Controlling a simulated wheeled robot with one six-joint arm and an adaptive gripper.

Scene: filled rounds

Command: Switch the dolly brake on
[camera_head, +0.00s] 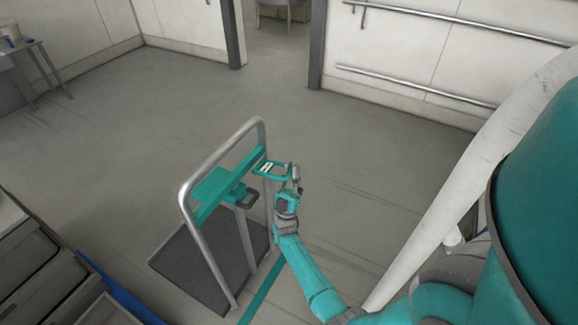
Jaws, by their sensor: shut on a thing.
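The dolly has a silver tube frame (212,160) standing upright over a dark flat deck (195,265). A teal crossbar (228,178) spans the frame, with a teal plate (211,187) and a dark grey loop (250,199) on it. A small teal loop-shaped lever (270,174) with a white mark sticks out from the crossbar's right end. My gripper (293,178) is at this lever's right end and appears shut on it. The fingertips are small here, so their exact grip is unclear. I cannot tell which part is labelled as the brake.
Dark grey bins (35,262) stand at the lower left, beside a blue strip. A table (25,62) is at the upper left. Handrails (420,88) run along the right wall, next to a doorway. The grey floor (150,120) behind the dolly is clear.

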